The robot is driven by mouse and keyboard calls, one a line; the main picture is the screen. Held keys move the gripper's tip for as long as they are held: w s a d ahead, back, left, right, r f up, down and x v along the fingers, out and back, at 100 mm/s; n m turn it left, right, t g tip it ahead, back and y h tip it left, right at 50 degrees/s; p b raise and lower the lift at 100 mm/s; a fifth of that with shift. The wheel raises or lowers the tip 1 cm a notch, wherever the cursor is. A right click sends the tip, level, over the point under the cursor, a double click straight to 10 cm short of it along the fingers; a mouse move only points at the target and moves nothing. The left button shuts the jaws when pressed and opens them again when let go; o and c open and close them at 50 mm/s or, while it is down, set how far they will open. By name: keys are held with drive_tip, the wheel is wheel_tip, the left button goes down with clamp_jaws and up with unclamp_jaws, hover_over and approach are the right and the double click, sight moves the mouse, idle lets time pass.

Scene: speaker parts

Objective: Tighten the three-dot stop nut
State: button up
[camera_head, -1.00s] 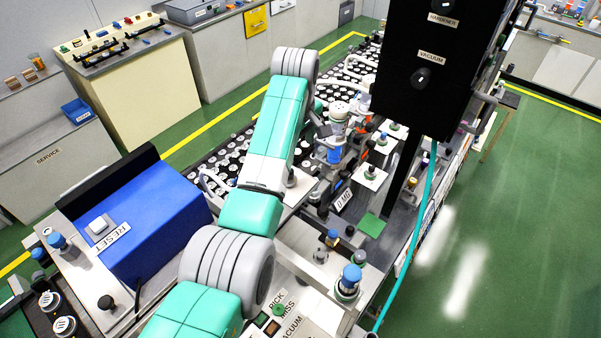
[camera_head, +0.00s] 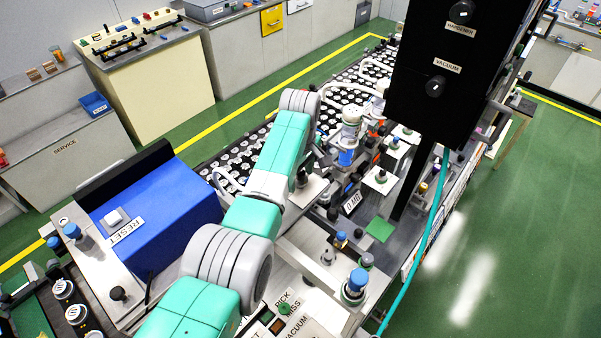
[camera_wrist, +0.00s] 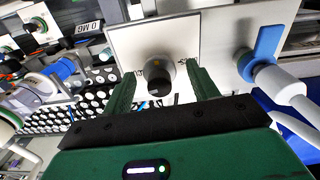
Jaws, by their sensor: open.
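In the wrist view a round grey nut or knob with a dark centre (camera_wrist: 160,73) sits on a white square plate (camera_wrist: 122,39). A small orange mark shows on it. I cannot make out three dots, so I cannot tell if it is the three-dot stop nut. My gripper (camera_wrist: 161,82) is open, with one green finger on each side of the nut. I cannot tell whether the fingers touch it. In the head view my arm hides the gripper.
A blue-handled valve (camera_wrist: 262,55) stands close right of the plate in the wrist view. A blue-collared fitting (camera_wrist: 62,70) is at left. In the head view a black VACUUM panel (camera_head: 430,110) hangs over the bench, and a blue RESET box (camera_head: 160,215) stands left of my arm.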

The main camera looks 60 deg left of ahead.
drive_tip(key=c, duration=1)
drive_tip(key=m, duration=0.9)
drive_tip(key=shift+r+m, duration=0.1)
drive_tip(key=shift+m, duration=0.2)
drive_tip(key=m, duration=0.4)
drive_tip(key=shift+m, duration=2.4)
